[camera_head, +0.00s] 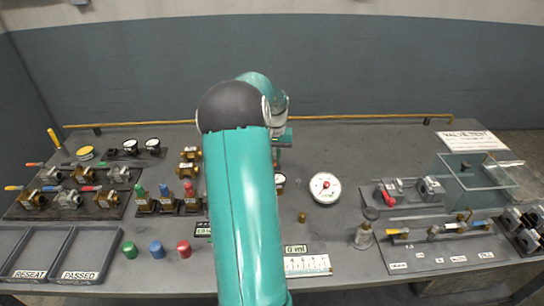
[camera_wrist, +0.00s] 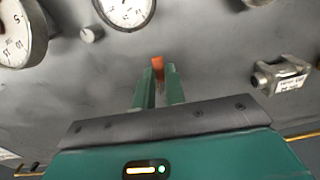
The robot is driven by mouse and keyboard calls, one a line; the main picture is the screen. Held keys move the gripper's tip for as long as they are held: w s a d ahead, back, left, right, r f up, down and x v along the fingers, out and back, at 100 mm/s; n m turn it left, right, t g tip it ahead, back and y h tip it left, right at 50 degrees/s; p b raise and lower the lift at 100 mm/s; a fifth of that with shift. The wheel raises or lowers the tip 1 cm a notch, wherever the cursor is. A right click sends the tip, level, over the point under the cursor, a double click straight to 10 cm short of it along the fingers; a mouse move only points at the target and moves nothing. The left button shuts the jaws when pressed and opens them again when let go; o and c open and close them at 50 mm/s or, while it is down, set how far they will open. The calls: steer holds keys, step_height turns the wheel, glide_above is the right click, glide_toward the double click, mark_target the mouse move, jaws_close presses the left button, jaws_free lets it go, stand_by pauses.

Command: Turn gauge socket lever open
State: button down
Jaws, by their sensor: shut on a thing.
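In the wrist view my gripper (camera_wrist: 159,88) points at the dark bench top. Its two green fingers are close together and shut on a small orange piece (camera_wrist: 157,64), which looks like the gauge socket lever's handle. Only its end shows between the fingertips, so the lever's angle cannot be told. A round white gauge (camera_wrist: 125,8) is just beyond the fingertips, cut by the top edge. In the head view my teal arm hides the fingers and lever.
A metal block with a label (camera_wrist: 282,74) is at the right of the wrist view. Brass valves with coloured levers (camera_head: 68,199) stand at the left of the bench. A glass bottle (camera_head: 363,235) and a clear box (camera_head: 475,180) stand at the right. A yellow pipe (camera_head: 350,117) runs along the back.

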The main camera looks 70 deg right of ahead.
mark_target(275, 161)
steer(key=shift+s+d+n, duration=0.15)
steer(key=shift+s+n, duration=0.05)
steer(key=shift+n, duration=0.4)
steer(key=c, duration=1.5)
jaws_free()
steer(key=shift+o, duration=0.2)
steer(key=shift+r, duration=0.15)
step_height(275, 161, up, 14)
steer(key=shift+f, duration=0.2)
